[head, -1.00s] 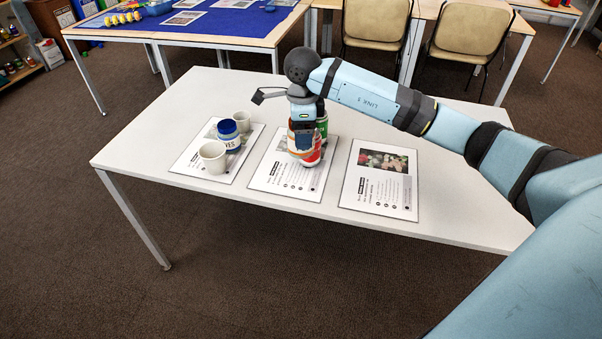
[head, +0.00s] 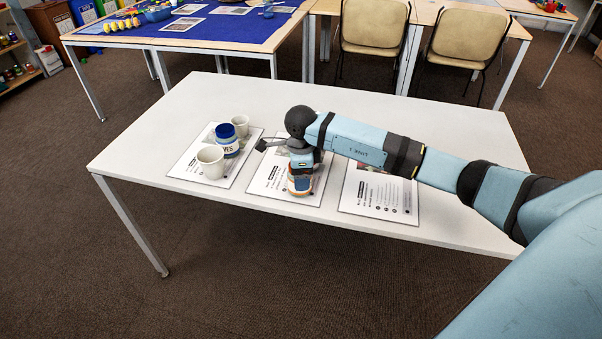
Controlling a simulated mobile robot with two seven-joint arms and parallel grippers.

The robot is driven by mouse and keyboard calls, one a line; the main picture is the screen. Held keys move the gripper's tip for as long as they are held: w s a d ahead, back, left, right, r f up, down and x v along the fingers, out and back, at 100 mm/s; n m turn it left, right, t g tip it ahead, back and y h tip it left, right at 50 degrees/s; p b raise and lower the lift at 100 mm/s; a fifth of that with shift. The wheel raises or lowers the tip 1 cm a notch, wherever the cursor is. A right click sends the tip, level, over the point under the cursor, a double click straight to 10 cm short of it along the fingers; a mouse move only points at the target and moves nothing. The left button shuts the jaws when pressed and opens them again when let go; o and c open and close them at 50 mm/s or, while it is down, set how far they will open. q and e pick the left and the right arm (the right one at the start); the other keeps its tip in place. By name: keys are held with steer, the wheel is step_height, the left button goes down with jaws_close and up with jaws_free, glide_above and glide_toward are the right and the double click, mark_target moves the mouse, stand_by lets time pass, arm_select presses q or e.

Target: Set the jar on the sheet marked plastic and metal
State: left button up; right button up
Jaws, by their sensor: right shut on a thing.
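My right gripper (head: 301,168) is shut on a jar (head: 300,186) with an orange, white and dark label. The gripper hides its upper part. The jar is upright over the near part of the middle sheet (head: 262,180). I cannot tell whether its base touches the sheet. The sheet's heading is too small to read. A blue-lidded jar (head: 228,146) marked "YES" stands on the left sheet (head: 187,163), away from the gripper. My left gripper is not in view.
Two pale cups, a near one (head: 211,166) and a far one (head: 240,125), stand on the left sheet. My arm partly covers the right sheet (head: 378,205). The white table (head: 200,105) is otherwise clear at the back left. A blue-topped table (head: 235,27) stands behind.

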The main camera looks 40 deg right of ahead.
steer(key=shift+f, duration=0.15)
steer(key=o, duration=1)
